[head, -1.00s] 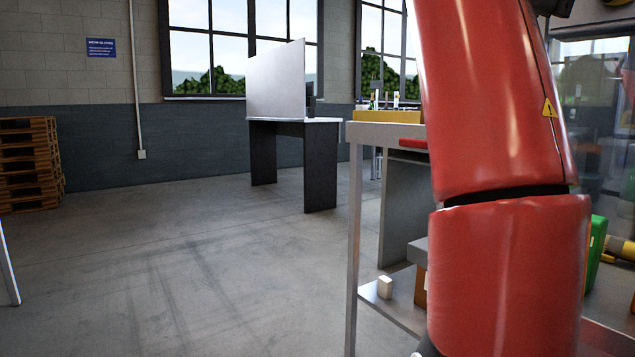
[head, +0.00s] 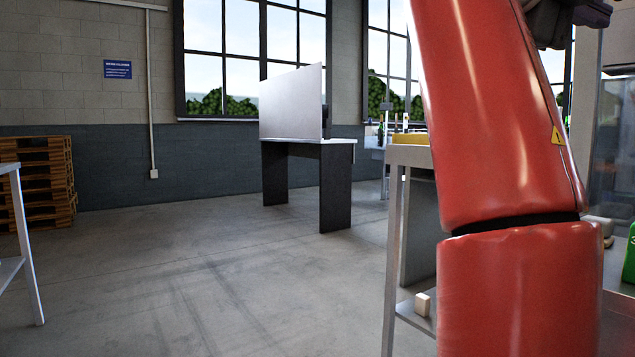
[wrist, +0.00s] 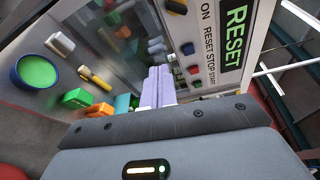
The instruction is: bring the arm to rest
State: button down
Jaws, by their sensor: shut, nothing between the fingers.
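My red arm (head: 510,150) stands upright on the right side of the head view and hides part of the workstation behind it. In the wrist view, my gripper (wrist: 162,85) has its pale fingers together in the middle, shut and empty. It is near a machine panel with a green RESET label (wrist: 233,38) and coloured buttons. The gripper's fingertips do not show clearly in the head view.
In the wrist view, a blue-rimmed green round thing (wrist: 36,71), a green block (wrist: 76,98) and an orange block (wrist: 101,109) lie on a surface. In the head view, a desk with a panel (head: 335,170) stands behind. Pallets (head: 45,185) are at left. Open floor lies between.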

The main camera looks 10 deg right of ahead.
jog(key=w+f+n+t+y+p, duration=0.4)
jog(key=w+f+n, duration=0.35)
jog(key=n, duration=0.55)
jog(key=w+a+f+n+t+y+p, duration=0.2)
jog(key=a+f+n+y, duration=0.3)
jog(key=f+n, duration=0.4)
jog(key=s+a+f+n+y+p, duration=0.1)
jog(key=a+f+n, duration=0.4)
jog(key=f, duration=0.5)
jog(key=s+a+f+n+g+y+p, duration=0.1)
jog(key=s+a+f+n+y, duration=0.3)
jog(key=f, duration=0.6)
jog(key=s+a+f+n+g+y+p, duration=0.1)
jog(key=s+a+f+n, duration=0.4)
jog(key=f, duration=0.5)
jog(key=shift+s+a+n+y+p, duration=0.3)
jog(key=shift+s+a+y+p, duration=0.4)
jog(key=shift+a+y+p, duration=0.4)
